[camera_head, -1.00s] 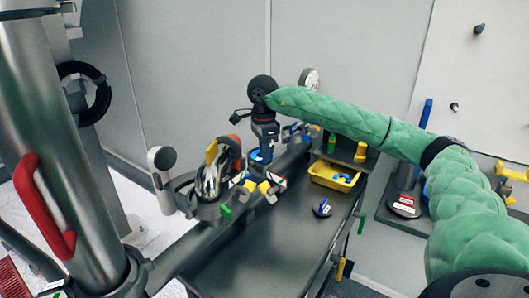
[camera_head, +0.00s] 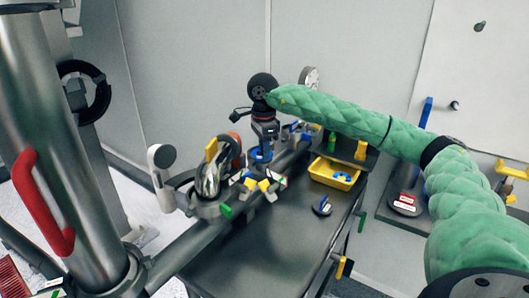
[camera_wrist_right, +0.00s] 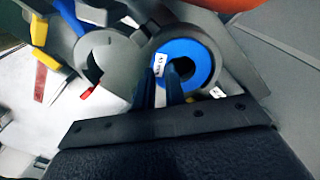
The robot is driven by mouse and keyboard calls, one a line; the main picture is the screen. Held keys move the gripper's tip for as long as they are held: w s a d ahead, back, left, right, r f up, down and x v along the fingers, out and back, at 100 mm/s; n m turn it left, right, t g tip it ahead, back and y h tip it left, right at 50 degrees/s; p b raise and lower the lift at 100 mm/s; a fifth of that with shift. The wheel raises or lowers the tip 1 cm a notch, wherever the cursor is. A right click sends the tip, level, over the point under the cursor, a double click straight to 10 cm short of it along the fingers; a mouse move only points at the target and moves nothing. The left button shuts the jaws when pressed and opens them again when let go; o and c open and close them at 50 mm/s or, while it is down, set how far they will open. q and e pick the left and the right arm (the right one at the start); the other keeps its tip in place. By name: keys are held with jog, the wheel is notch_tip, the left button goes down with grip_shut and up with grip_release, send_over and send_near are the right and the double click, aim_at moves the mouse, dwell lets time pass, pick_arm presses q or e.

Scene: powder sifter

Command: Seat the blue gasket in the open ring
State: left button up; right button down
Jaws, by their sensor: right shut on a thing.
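The blue gasket (camera_head: 260,155) is a thick blue ring with a dark hole, held below my right gripper (camera_head: 262,145). In the right wrist view the gasket (camera_wrist_right: 206,56) carries a small white tag, and the fingers (camera_wrist_right: 174,72) are shut on its near left part. Grey curved metal, which looks like the open ring (camera_wrist_right: 105,42), shows left of and behind the gasket in that view. I cannot tell whether gasket and ring touch. My left gripper is not in view.
A yellow bin (camera_head: 322,178) with blue pieces stands on the dark bench (camera_head: 262,250). A small disc with a blue upright (camera_head: 322,207) lies on the bench. A shiny metal part and an orange part crowd the ring assembly. The bench front is clear.

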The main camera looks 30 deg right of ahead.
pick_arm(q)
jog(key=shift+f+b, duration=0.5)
pick_arm(e)
jog(key=shift+f, duration=0.45)
dwell(0.6)
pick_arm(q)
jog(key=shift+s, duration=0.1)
pick_arm(e)
jog(key=c, duration=1.4)
grip_release()
jog(key=shift+s+r, duration=0.1)
